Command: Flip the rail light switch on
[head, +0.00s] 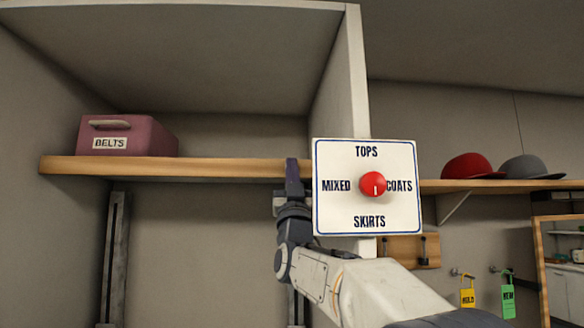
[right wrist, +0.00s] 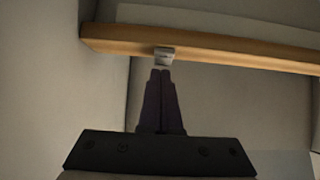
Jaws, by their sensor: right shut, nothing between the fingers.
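My right gripper (head: 292,165) points up in front of the front edge of the wooden shelf, left of the white sign. Its dark fingers are shut and empty; they also show in the right wrist view (right wrist: 160,73). A small pale grey fitting (right wrist: 164,56), perhaps the rail light switch, sits at the wooden rail's edge just beyond my fingertips. I cannot tell whether the fingertips touch it or which way it is set. In the head view a small grey piece (head: 278,203) shows beside my gripper, mostly hidden by it. My left gripper is not in view.
A white sign (head: 335,215) with a red knob (head: 373,185) stands close to the right of my gripper. A pink BELTS box (head: 128,138) sits on the wooden shelf (head: 220,168). Red (head: 470,166) and grey (head: 530,167) hats lie on the right shelf. Yellow and green tags hang below.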

